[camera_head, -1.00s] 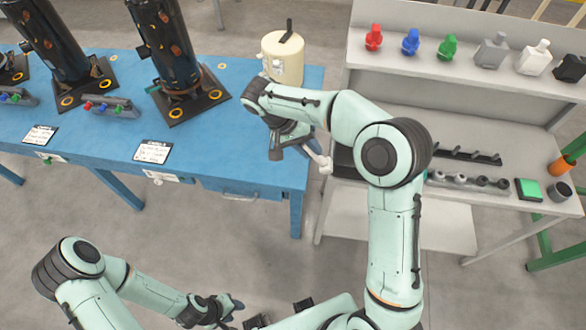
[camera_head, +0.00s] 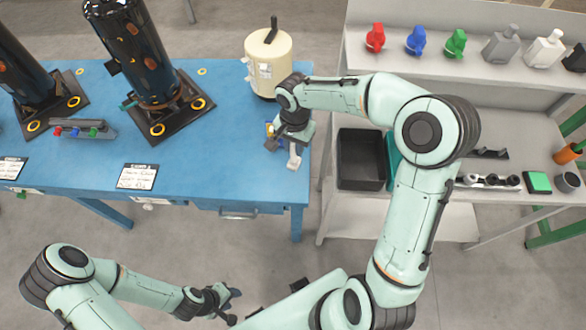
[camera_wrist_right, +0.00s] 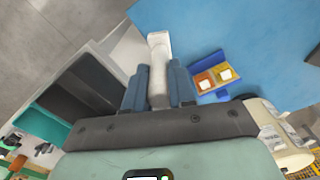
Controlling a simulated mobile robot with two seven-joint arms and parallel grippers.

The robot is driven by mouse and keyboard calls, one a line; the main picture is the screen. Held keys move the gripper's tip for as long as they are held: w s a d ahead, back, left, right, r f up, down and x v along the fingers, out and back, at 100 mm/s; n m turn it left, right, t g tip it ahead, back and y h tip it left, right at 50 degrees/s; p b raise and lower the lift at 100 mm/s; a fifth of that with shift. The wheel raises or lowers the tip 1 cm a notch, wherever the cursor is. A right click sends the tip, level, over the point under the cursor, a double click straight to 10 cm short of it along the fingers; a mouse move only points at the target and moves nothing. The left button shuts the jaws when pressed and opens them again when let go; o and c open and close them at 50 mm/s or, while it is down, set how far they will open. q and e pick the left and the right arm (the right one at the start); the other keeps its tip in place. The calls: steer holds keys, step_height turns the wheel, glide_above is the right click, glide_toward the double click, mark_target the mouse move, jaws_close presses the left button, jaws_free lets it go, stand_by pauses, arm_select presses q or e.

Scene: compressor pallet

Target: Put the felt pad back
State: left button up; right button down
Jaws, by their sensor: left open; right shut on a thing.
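My right gripper (camera_head: 291,142) is shut on a pale grey-white piece (camera_head: 294,160), over the right end of the blue table (camera_head: 215,170). In the right wrist view the piece (camera_wrist_right: 159,75) stands between the two blue-grey fingers (camera_wrist_right: 157,90), its wider white end beyond their tips. I cannot tell whether this piece is the felt pad. Beside the fingers lies an open blue case (camera_wrist_right: 214,74) with orange and yellow compartments, each with a small white square. My left gripper (camera_head: 229,304) is open and empty in front of the table.
A cream canister (camera_head: 268,65) stands behind my right gripper. A black bin (camera_head: 361,160) and a green block (camera_head: 538,182) are on the grey bench to the right. Red, blue and green pieces stand on its shelf (camera_head: 465,75). Black cylinders on plates stand at left.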

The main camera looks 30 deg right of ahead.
step_height(320, 180, down, 13)
steer(key=shift+w, duration=0.15)
steer(key=shift+f, duration=0.1)
steer(key=shift+f+b, duration=0.1)
steer(key=shift+b, duration=0.2)
steer(key=c, duration=0.9)
jaws_free()
steer(key=shift+c, duration=0.2)
